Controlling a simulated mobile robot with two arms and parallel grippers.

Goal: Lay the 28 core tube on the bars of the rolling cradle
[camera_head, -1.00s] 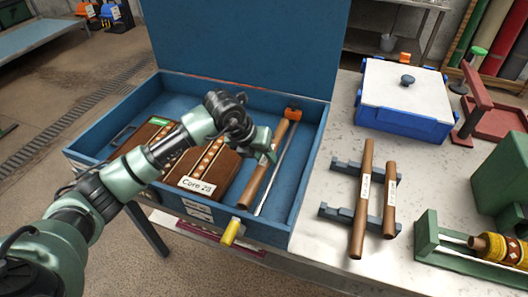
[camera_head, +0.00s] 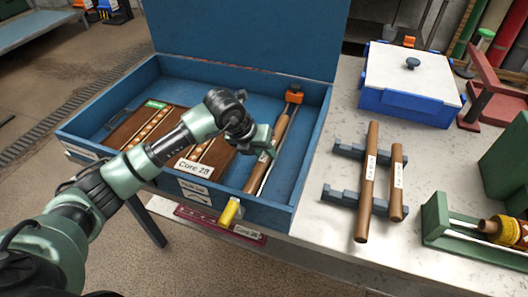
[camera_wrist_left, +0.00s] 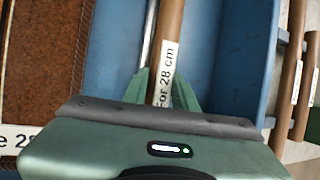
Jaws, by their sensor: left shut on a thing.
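The 28 core tube (camera_head: 253,178) is a brown tube with a white label. It slants along the right side of the blue box, over a thin metal rod. My left gripper (camera_head: 262,146) is shut on it around the middle. In the left wrist view the tube (camera_wrist_left: 170,35) runs between the fingers (camera_wrist_left: 164,90), its label reading "28 cm"; the palm hides its near part. At the far right, a green frame with a pale bar (camera_head: 462,243) looks like the rolling cradle; the picture edge cuts it off. My right gripper is not in view.
The blue box's right wall (camera_head: 312,150) stands between tube and bench. Two brown tubes (camera_head: 367,190) lie on a dark grey rack (camera_head: 340,196). A yellow patterned roll (camera_head: 505,230) sits by the green frame. A white-lidded blue bin (camera_head: 405,105) stands behind. Bare bench (camera_head: 330,240) lies in front.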

